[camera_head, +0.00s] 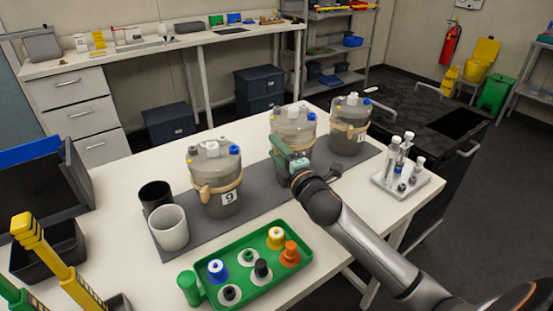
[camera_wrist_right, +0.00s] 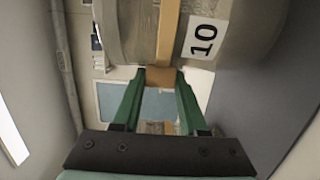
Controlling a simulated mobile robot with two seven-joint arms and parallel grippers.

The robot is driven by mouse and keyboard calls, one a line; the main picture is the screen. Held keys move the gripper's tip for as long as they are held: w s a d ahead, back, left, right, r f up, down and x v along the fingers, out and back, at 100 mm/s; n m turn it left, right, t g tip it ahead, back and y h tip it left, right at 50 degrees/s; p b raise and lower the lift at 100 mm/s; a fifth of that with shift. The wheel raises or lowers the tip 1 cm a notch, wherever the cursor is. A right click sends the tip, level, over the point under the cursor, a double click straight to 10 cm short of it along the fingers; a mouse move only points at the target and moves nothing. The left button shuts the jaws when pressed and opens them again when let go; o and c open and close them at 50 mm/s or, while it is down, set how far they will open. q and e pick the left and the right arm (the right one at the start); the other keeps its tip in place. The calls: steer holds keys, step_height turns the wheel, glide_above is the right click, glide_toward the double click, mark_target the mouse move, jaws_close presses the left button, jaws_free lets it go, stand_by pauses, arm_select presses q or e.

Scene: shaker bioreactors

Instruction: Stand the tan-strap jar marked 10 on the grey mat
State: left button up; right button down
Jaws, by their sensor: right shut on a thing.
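The jar marked 10 (camera_head: 293,125) is a grey lidded vessel with a tan strap, the middle one of three in the head view. It looks upright over the grey mat (camera_head: 258,205); whether its base touches the mat is hidden by my gripper. My right gripper (camera_head: 292,163) is at its front. In the right wrist view, the green fingers (camera_wrist_right: 160,84) close on the tan strap tab (camera_wrist_right: 160,76), beside the black 10 on a white label (camera_wrist_right: 203,40). My left gripper is not in view.
A jar marked 9 (camera_head: 215,178) and another strapped jar (camera_head: 350,124) flank it on the mat. Black (camera_head: 155,195) and white (camera_head: 169,228) cups stand at the left. A green tray (camera_head: 228,297) of bottles is in front; a vial rack (camera_head: 415,187) stands right.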

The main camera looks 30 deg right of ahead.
steer(key=shift+f, duration=1)
steer(key=c, duration=0.9)
jaws_free()
steer(key=shift+f, duration=0.2)
steer(key=o, duration=0.5)
steer(key=shift+c, duration=0.2)
steer(key=shift+r, duration=0.1)
